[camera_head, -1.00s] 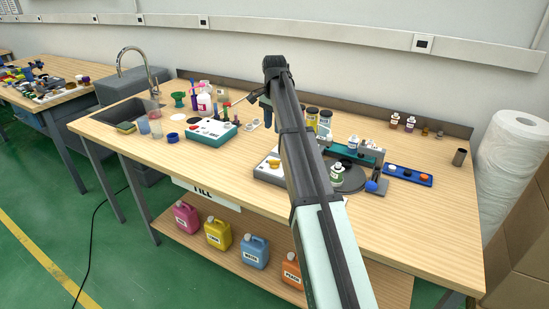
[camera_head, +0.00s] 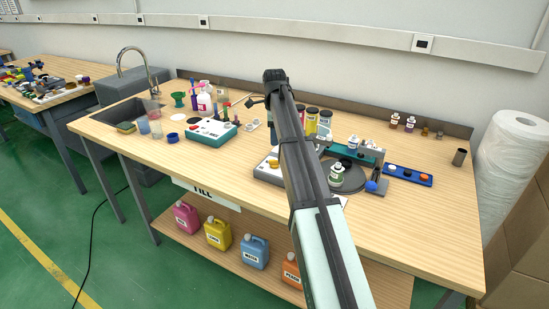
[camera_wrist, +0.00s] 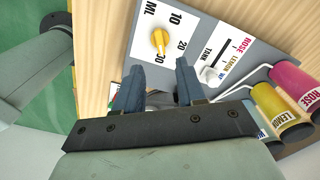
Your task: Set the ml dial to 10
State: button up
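The ml dial (camera_wrist: 160,41) is a yellow knob on a white panel marked ML, 10, 20 and 30. Its long axis runs roughly up-down in the wrist view, and its lower end lies near the 30. The dial also shows in the head view (camera_head: 273,162) on a grey box left of my arm. My gripper (camera_wrist: 158,76) is open and empty. Its two blue-grey fingertips lie below the dial in the wrist view, one to each side, apart from it. In the head view my arm hides the gripper.
Beside the dial is a TANK slider (camera_wrist: 208,73) with ROSE and LEMON labels. Rose (camera_wrist: 298,88) and lemon (camera_wrist: 279,108) canisters lie close to the right finger. A teal device (camera_head: 211,131) stands left of the box. A round dark plate (camera_head: 352,180) holds a small bottle.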

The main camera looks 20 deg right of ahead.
aim_at(274, 160)
notch_tip(274, 160, down, 10)
jog(key=shift+r, duration=0.2)
jog(key=shift+c, duration=0.4)
grip_shut()
